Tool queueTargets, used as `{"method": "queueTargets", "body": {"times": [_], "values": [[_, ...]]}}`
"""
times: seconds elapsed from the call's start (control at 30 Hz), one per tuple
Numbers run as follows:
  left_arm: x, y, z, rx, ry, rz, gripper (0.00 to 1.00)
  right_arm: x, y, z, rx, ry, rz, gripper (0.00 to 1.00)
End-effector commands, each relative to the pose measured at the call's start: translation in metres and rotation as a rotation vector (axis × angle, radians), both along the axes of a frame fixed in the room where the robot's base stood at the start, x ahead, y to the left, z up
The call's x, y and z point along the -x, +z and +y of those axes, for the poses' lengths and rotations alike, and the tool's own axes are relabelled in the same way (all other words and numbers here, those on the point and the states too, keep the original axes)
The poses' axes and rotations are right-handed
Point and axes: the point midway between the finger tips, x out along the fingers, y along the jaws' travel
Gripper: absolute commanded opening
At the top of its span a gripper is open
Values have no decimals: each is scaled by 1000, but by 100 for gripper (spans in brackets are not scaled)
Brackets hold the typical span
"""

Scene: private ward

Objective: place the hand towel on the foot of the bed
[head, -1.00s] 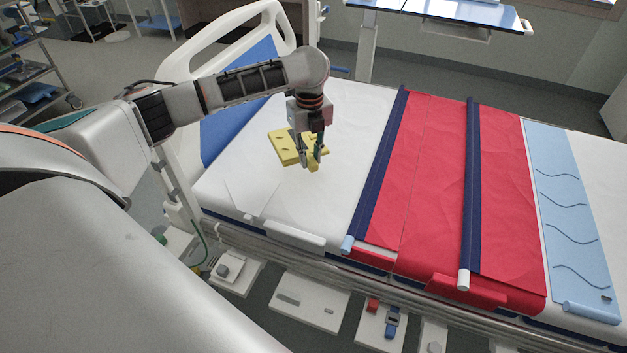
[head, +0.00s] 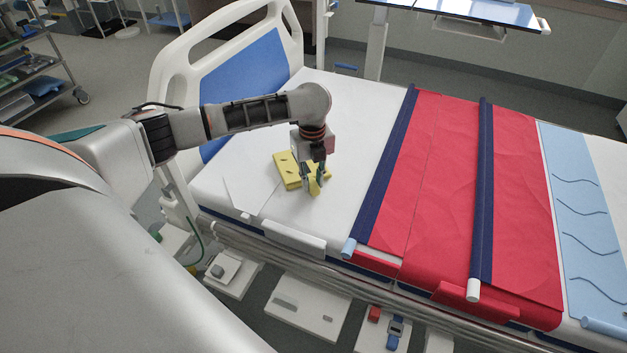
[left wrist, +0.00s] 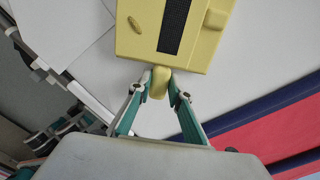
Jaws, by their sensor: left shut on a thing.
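The hand towel (head: 288,172) is yellow and looks like a flat, stiff folded block. It is over the white sheet at the headboard end of the bed (head: 345,95); I cannot tell whether it touches the sheet. In the left wrist view the towel (left wrist: 205,50) shows a dark strip and a small rounded tab. My left gripper (head: 314,186) is shut on that tab, its green-lined fingers (left wrist: 161,95) on either side of it. The far right end of the bed is cut off by the picture edge. My right gripper is not in view.
A red cover (head: 440,180) with dark blue bands crosses the middle of the bed, and a light blue wavy-lined panel (head: 580,215) lies right of it. The headboard (head: 245,90) stands behind my arm. An overbed table (head: 470,12) stands beyond the bed.

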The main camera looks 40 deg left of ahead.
Motion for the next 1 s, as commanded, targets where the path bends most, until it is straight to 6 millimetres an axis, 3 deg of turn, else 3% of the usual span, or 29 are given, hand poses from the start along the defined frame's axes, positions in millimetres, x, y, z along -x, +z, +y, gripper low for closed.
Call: {"method": "queueTargets", "body": {"times": [0.17,0.2,0.23,0.27,0.67,0.9,1.0], "values": [[0,-2,0,0,1,-1,0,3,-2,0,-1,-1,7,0],[0,-2,0,-1,1,-1,27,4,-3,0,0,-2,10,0],[0,-2,0,-1,1,-1,35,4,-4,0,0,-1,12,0],[0,-2,0,-1,1,-1,36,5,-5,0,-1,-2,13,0],[0,3,0,0,-1,-1,36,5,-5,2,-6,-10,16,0],[-3,49,0,-1,0,-12,36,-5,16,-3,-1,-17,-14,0],[-2,71,0,0,0,-12,36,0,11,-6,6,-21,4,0]]}}
